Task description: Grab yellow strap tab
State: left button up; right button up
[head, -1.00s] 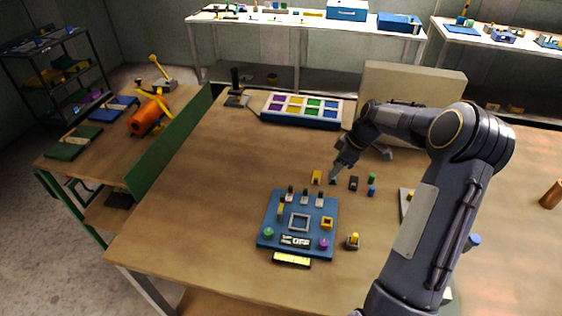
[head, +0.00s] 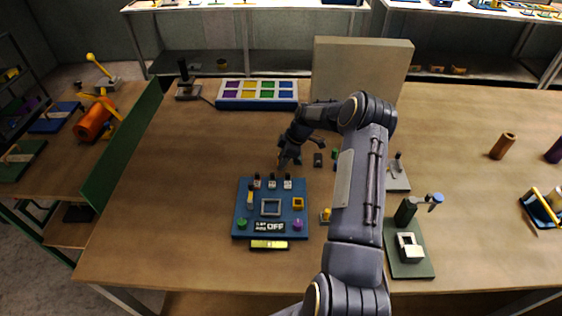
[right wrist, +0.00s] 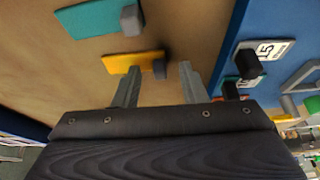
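The yellow strap tab (right wrist: 120,62) lies on the wooden table in the right wrist view, with a small grey block at its right end. My right gripper (right wrist: 158,76) is open, and its two fingers point toward the tab. The grey block shows between the fingertips, while the yellow strip reaches out past the left finger. I cannot tell whether the fingers touch it. In the head view my right gripper (head: 288,163) is low over the table behind the blue panel and mostly hides the tab. My left gripper is not in view.
A teal tab (right wrist: 90,18) lies beside the yellow one. The blue panel (head: 243,212) with switches and buttons is close in front of my right gripper. A dark tab (head: 318,160) stands to its right. A tray of coloured squares (head: 257,105) and a beige box (head: 360,65) stand behind.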

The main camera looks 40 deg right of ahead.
grip_shut()
jog(key=shift+r, duration=0.1)
